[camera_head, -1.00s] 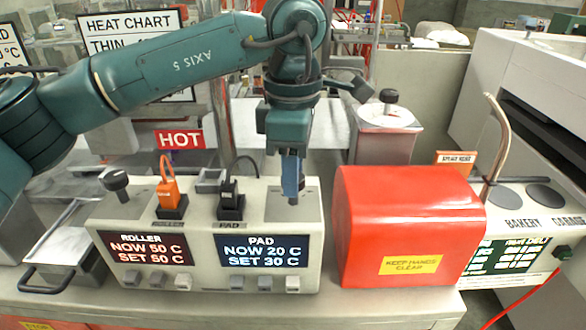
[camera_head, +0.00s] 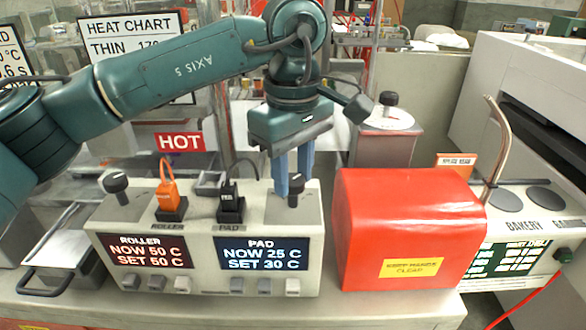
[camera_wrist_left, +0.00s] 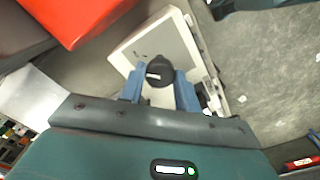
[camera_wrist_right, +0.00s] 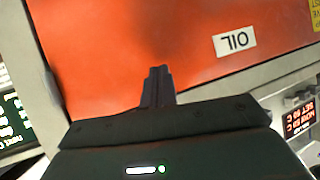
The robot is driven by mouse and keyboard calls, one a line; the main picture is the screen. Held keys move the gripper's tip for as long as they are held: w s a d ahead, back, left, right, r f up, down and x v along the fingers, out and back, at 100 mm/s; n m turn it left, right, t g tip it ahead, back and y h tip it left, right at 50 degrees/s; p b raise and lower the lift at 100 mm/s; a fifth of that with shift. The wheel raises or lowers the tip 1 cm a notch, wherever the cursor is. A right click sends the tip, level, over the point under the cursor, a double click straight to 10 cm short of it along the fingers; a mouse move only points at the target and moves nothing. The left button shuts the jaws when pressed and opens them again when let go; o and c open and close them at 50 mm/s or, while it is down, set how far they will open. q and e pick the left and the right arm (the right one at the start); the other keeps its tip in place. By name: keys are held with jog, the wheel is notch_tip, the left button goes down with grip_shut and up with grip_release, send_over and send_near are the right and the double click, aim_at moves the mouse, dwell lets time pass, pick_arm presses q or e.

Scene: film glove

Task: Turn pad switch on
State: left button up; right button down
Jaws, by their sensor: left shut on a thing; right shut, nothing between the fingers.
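The pad switch (camera_head: 296,183) is a black knob with a pale mark, on the right end of the cream control box (camera_head: 205,273). My left gripper (camera_head: 293,190) comes down from above with its blue fingers closed on either side of the knob. In the left wrist view the knob (camera_wrist_left: 159,71) sits between the fingertips, its white mark showing.
A similar roller knob (camera_head: 116,184) stands at the box's left end. An orange plug (camera_head: 167,190) and a black plug (camera_head: 231,200) stand between the knobs. A red cover (camera_head: 408,222) sits close to the right of the box. The roller display (camera_head: 149,252) reads NOW 50 C.

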aim_at(293, 179)
pick_arm(q)
jog(key=shift+r, duration=0.1)
dwell(0.3)
jog(key=o, duration=1)
notch_tip(293, 179, up, 13)
jog(key=shift+r+p, duration=0.1)
jog(key=shift+p, duration=0.25)
